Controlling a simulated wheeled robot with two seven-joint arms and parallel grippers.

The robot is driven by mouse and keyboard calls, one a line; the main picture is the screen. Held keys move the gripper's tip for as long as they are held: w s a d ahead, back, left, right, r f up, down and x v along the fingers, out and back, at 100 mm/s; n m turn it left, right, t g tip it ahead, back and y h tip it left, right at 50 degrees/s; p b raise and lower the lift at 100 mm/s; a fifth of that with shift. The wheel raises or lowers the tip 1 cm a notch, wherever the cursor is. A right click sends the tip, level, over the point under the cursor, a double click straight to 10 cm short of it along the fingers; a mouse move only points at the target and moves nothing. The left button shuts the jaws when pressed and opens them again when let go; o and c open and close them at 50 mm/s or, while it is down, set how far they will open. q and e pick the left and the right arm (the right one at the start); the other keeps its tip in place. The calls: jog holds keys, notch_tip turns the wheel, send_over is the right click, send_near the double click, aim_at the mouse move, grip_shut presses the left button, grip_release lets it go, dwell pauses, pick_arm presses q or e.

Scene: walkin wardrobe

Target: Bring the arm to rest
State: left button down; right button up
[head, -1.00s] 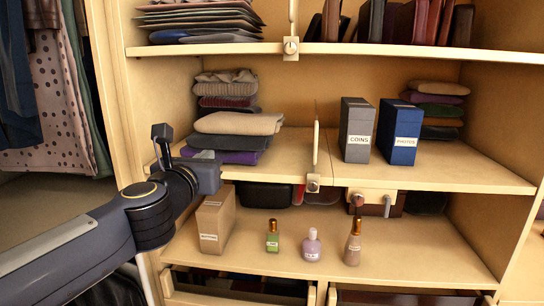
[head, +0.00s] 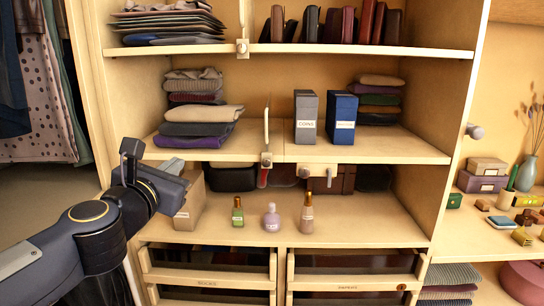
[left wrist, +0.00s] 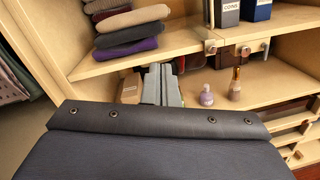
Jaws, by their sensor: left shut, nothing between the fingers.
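My left arm comes in from the left in the head view. Its gripper (head: 174,190) is at the left side of the wardrobe unit, in front of the beige box (head: 190,203) on the lower shelf, and covers part of that box. In the left wrist view the two grey fingers (left wrist: 161,84) lie together, shut and empty. They point towards the lower shelf, between the beige box (left wrist: 131,88) and the purple bottle (left wrist: 206,95). Whether they touch anything is not clear, but nothing is held. My right gripper is not in view.
Green (head: 237,212), purple (head: 271,218) and brown (head: 307,214) bottles stand on the lower shelf. Folded clothes (head: 200,126), a grey box (head: 306,118) and a blue box (head: 341,117) are on the shelf above. Drawers (head: 210,281) lie below. Clothes hang at left (head: 40,110).

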pick_arm(q)
jog(key=s+a+f+m+g+h, duration=0.1)
jog(key=s+f+m+g, duration=1.1)
jog(key=s+f+m, duration=1.6)
notch_tip(320, 180, down, 2)
jog(key=shift+a+m, duration=0.5)
jog(key=shift+m, duration=0.3)
jog(key=shift+s, duration=0.1)
